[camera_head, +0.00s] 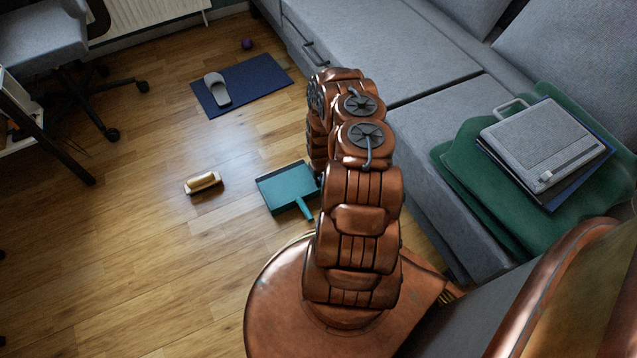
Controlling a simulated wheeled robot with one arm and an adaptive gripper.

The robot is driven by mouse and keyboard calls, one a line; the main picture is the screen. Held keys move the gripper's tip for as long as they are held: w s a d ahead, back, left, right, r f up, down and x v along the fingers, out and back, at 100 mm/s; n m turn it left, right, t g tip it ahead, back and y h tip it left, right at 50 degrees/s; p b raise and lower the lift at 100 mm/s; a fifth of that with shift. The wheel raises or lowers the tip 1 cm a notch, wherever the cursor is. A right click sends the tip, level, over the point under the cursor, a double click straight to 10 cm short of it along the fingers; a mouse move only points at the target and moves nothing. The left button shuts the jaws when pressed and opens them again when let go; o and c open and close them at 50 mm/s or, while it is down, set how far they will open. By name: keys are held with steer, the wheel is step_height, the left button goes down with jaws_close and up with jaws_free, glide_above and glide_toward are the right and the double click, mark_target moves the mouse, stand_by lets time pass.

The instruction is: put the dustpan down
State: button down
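The teal dustpan (287,186) is in the middle of the view, just left of my copper arm. Its handle (304,208) points down toward my base. The dustpan appears at or close to the wooden floor; I cannot tell whether it touches it. My arm's links cover the area just right of the dustpan. My gripper is hidden behind them, so I cannot see whether it holds the dustpan.
A brush with a tan body (202,182) lies on the floor left of the dustpan. A blue mat (250,80) with a grey slipper (216,88) lies farther back, near a purple ball (247,44). A grey sofa (370,45) stands right.

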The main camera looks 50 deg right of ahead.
steer(key=c, duration=1.8)
jaws_free()
steer(key=shift+f, duration=0.1)
steer(key=o, duration=0.5)
